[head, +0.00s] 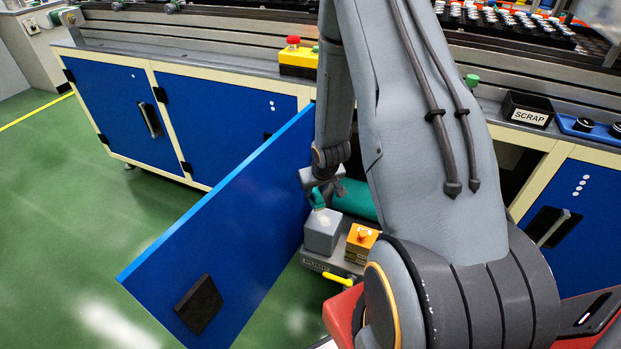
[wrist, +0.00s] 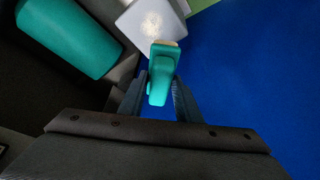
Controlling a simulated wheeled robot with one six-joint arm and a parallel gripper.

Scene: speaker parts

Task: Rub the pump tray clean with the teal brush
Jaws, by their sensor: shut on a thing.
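The teal brush (head: 318,199) is held in my gripper (head: 325,186), above a light grey box (head: 321,235). The wrist view shows the brush (wrist: 159,82) between the two fingers, its pale bristle end pointing at the box (wrist: 136,20). The box top has a whitish smudge near the bristles; I cannot tell whether they touch it. The box stands on the grey pump tray (head: 318,266), whose front carries a partly readable label. A teal cylinder (head: 352,201) lies behind the box and also shows in the wrist view (wrist: 65,38). My arm hides the tray's right part.
An open blue cabinet door (head: 225,230) stands close left of the tray and fills the right of the wrist view. An orange block with a button (head: 362,238) and a yellow handle (head: 338,279) are beside the box. Green floor (head: 70,230) is clear at left.

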